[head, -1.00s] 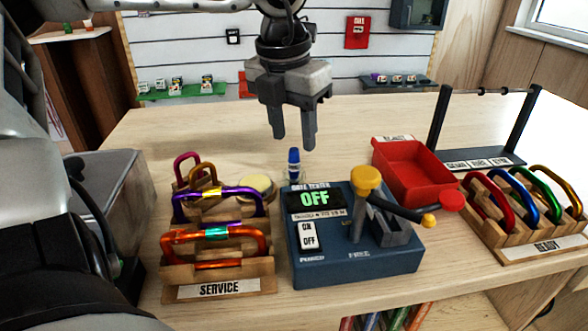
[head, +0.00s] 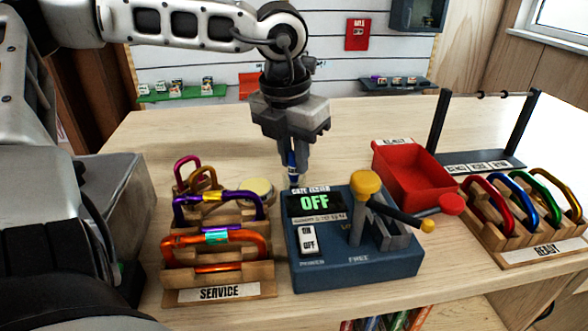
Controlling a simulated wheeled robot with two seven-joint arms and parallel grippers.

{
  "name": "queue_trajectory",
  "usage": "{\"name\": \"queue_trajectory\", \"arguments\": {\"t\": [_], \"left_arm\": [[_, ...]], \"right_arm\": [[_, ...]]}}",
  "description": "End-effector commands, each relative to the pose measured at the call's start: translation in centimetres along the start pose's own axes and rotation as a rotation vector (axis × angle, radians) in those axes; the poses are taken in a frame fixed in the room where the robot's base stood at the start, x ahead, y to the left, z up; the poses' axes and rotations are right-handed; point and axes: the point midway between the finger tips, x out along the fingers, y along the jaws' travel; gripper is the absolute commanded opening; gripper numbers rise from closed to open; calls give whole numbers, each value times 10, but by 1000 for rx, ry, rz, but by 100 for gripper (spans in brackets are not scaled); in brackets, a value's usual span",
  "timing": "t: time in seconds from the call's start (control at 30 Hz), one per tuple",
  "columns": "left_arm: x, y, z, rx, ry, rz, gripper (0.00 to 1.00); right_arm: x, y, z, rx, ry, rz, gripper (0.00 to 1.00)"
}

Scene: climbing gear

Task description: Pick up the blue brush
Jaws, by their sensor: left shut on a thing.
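The blue brush (head: 292,167) stands upright just behind the dark blue gate tester, and only part of it shows. My left gripper (head: 292,172) comes down from above with its fingers around the brush, shut on it. The fingers hide part of the brush's sides. The lower end of the brush is partly hidden behind the tester, so I cannot tell whether it touches the table. My right gripper is not in view.
The gate tester (head: 388,265) with a yellow-knobbed lever stands right in front. A service rack (head: 178,284) with carabiners and a round tan tin (head: 258,187) are at left. A red tray (head: 415,182) and a ready rack (head: 530,250) are at right.

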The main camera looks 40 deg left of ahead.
Motion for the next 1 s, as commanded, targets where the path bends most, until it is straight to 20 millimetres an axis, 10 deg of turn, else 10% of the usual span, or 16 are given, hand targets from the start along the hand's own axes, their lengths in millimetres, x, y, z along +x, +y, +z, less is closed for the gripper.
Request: {"name": "queue_trajectory", "arguments": {"t": [0.63, 1.0], "left_arm": [[-89, 0, 14, 1, -2, 1, 0], [-99, 0, 15, 2, 1, 0, 0]], "right_arm": [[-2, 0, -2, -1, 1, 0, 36], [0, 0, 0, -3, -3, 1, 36]]}}
